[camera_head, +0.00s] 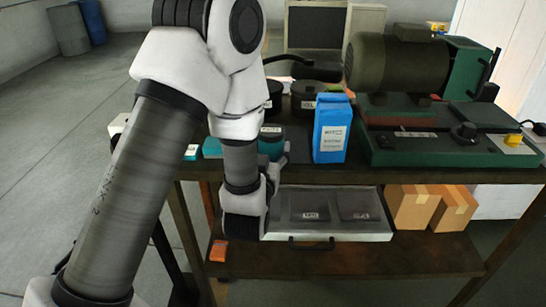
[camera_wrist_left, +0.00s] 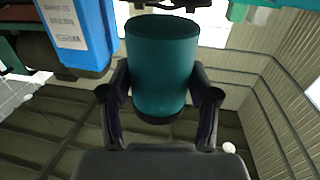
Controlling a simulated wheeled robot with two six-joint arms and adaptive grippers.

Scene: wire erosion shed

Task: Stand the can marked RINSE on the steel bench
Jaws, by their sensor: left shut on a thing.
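My left gripper (camera_wrist_left: 158,95) is shut on a teal can (camera_wrist_left: 162,65) with dark ends, one finger on each side. In the head view the teal can (camera_head: 270,139) shows just beyond my left wrist, above the front edge of the dark bench top (camera_head: 300,172). It carries a small white label that is too small to read, so I cannot tell whether it says RINSE. My forearm hides part of the bench, and I cannot tell whether the can touches it. My right gripper is not in view.
A blue carton (camera_head: 331,130) stands close right of the can. Dark labelled tins (camera_head: 309,99) stand behind. A green machine (camera_head: 440,130) fills the bench's right side. Another teal item (camera_head: 212,148) lies left of my wrist.

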